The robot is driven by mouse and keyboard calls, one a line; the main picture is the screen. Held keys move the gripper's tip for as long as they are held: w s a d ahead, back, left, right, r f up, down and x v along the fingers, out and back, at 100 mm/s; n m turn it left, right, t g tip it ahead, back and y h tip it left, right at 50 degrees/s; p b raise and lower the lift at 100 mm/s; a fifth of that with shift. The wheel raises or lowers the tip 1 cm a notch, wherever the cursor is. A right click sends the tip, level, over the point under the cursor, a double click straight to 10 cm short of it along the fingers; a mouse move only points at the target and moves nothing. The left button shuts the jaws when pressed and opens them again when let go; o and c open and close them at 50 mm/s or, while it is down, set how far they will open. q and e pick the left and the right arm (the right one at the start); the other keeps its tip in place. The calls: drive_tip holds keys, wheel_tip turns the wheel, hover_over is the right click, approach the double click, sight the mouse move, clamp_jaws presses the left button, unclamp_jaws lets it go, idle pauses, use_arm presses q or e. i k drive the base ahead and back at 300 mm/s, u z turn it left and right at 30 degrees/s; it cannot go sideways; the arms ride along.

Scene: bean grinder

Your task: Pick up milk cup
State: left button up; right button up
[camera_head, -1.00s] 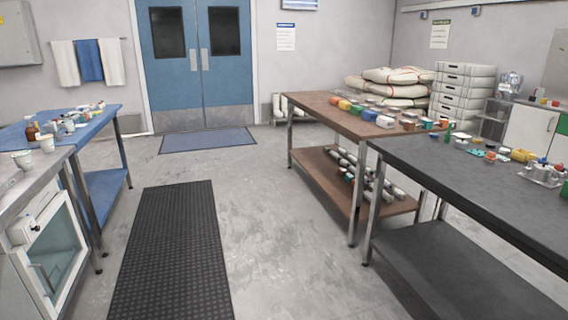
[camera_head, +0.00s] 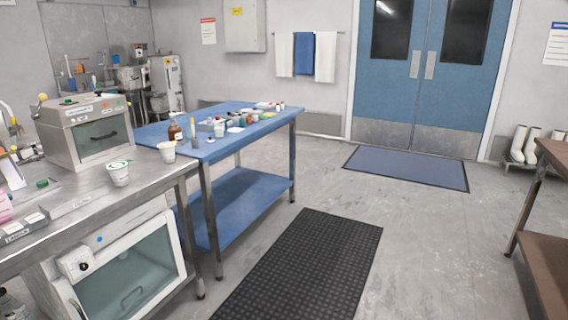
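Two white cups stand on the steel counter (camera_head: 140,184) at the left. The nearer cup (camera_head: 119,175) has green markings and stands upright near the counter's front edge. The other cup (camera_head: 167,153) is plainer and stands near the counter's right corner, by the blue table. I cannot tell for sure which of them is the milk cup. Neither of my grippers shows in the view.
The blue table (camera_head: 215,148) holds small bottles and jars. A glass-fronted cabinet (camera_head: 120,270) is under the counter. Floor with a black mat (camera_head: 300,270) is open in the middle; a brown table (camera_head: 553,160) stands right.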

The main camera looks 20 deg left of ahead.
sight(120, 176)
drive_tip(key=u, duration=1.4)
drive_tip(key=i, duration=1.45)
drive_tip(key=u, duration=1.1)
